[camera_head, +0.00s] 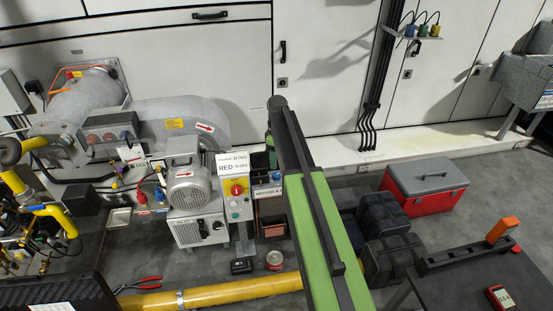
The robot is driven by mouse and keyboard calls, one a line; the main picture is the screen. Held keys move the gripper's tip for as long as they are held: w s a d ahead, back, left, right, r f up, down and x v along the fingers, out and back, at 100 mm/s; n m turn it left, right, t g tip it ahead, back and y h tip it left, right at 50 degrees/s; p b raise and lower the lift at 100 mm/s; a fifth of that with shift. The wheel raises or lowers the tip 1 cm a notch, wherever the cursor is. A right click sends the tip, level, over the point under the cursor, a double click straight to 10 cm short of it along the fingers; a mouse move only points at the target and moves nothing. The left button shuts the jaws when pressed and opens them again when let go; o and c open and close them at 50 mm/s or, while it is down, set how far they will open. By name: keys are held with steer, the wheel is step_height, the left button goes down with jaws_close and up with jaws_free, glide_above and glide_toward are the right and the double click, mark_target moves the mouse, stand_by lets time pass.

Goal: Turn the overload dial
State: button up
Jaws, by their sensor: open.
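A light grey control box (236,199) stands beside the burner motor (188,188), left of my arm. A red rotary switch on a yellow plate (237,188) and small coloured buttons are on its front. A white label with "RED" on it (233,163) sits above the switch. A lower white box (202,230) under the motor carries a dark round knob. I cannot tell which of these, if any, is the overload dial. My green and black arm reaches up the middle and hides part of a small labelled panel (268,190) right of the control box. My gripper is not visible.
A yellow pipe (240,289) crosses the floor in front of the boxes. Black cases (385,235) and a red and grey toolbox (425,186) stand right of my arm. A dark table (470,275) is at lower right.

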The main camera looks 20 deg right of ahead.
step_height(320, 180, up, 10)
steer(key=p, duration=0.8)
steer(key=shift+w, duration=0.15)
steer(key=shift+d+f, duration=0.1)
steer(key=shift+f, duration=0.05)
